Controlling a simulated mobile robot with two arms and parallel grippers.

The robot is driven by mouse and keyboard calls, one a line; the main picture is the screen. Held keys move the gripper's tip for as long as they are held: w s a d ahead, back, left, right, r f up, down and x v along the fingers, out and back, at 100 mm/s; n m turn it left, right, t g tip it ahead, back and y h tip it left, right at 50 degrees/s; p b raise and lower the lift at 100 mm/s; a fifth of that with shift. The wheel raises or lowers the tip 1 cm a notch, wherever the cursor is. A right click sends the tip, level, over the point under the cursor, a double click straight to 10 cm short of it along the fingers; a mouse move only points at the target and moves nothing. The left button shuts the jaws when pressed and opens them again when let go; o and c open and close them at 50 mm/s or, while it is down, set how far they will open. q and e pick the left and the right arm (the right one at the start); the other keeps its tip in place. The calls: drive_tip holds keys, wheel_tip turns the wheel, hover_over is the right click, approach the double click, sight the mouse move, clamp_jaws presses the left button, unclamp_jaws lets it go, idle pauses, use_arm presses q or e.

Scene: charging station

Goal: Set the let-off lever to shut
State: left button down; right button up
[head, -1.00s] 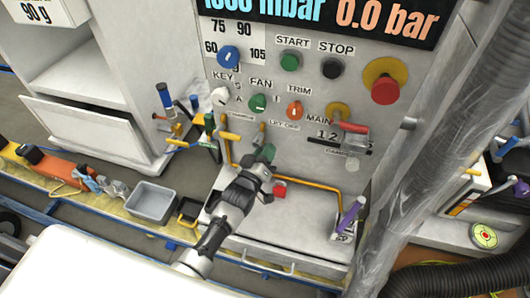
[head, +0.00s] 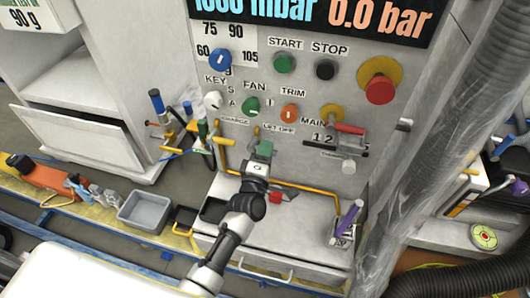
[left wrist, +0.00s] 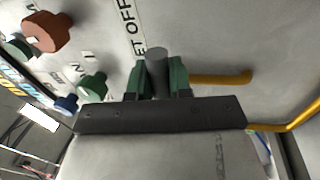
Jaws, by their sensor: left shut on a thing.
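The let-off lever shows in the left wrist view as a grey cylindrical part (left wrist: 156,58) standing between the two green fingertips. A yellow bar lies behind it and runs to the right; I cannot tell whether this is lever or pipe. The LET OFF label (head: 279,129) is on the white panel just above my left gripper (head: 263,149). My left gripper, also in the left wrist view (left wrist: 160,82), is shut on the grey part. In the head view, the gripper hides most of the lever. My right gripper is not in view.
The panel has a red-handled main lever (head: 349,128), a red emergency button (head: 380,89) and several knobs. A purple handle (head: 348,214) stands at the lower right. A yellow pipe (head: 300,185) runs below the gripper. A grey bin (head: 145,212) is at the left.

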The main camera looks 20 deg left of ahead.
use_arm(q)
drive_tip(key=shift+r+n, duration=0.15)
drive_tip(key=shift+n, duration=0.55)
drive_tip(key=c, duration=1.1)
unclamp_jaws()
drive_tip(key=shift+o, duration=0.2)
drive_tip(key=s+f+b, duration=0.2)
drive_tip(key=s, duration=0.8)
drive_tip(key=shift+s, duration=0.35)
